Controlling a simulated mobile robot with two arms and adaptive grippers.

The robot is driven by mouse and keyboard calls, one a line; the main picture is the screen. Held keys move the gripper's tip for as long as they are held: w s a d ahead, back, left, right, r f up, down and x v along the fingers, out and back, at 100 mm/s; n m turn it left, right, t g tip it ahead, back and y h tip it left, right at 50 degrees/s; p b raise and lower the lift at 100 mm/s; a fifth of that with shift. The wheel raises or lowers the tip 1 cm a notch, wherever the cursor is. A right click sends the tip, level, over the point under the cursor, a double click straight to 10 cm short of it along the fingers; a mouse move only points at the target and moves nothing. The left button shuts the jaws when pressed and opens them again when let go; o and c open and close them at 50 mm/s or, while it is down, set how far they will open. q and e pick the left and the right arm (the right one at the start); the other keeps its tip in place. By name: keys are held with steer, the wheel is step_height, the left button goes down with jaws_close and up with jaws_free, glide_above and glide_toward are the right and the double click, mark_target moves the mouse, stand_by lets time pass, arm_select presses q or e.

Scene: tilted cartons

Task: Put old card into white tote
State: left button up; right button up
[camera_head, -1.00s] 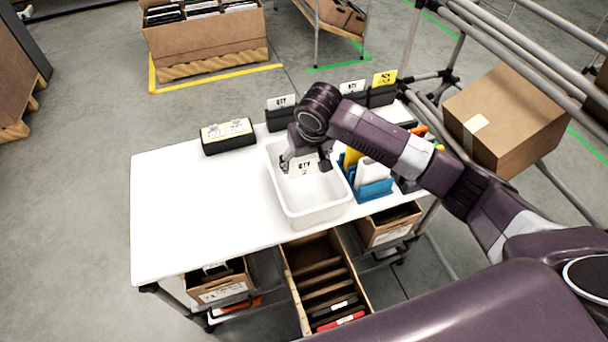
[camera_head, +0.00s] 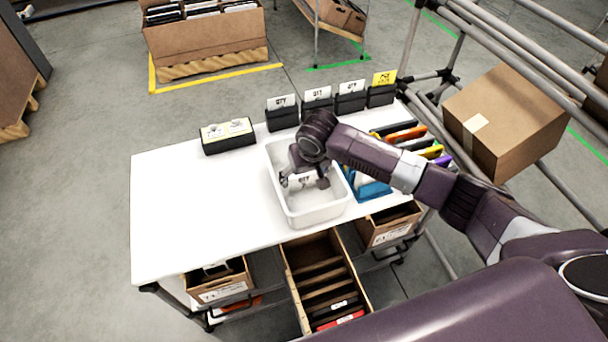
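The white tote (camera_head: 335,212) stands open on the white table. My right gripper (camera_head: 304,183) points down inside it. A white card marked QTY (camera_head: 304,181) shows between its fingers, within the tote walls. The fingers appear to be on the card's two sides, though the contact is too small to see clearly. Whether the card touches the tote floor cannot be told. My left gripper is not in view.
Black holders with QTY cards (camera_head: 281,102) and a yellow card (camera_head: 384,78) line the table's back edge. The table's left side is clear.

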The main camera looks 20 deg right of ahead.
steer(key=v, duration=1.2)
steer(key=shift+r, duration=0.1)
stand_by(0.4)
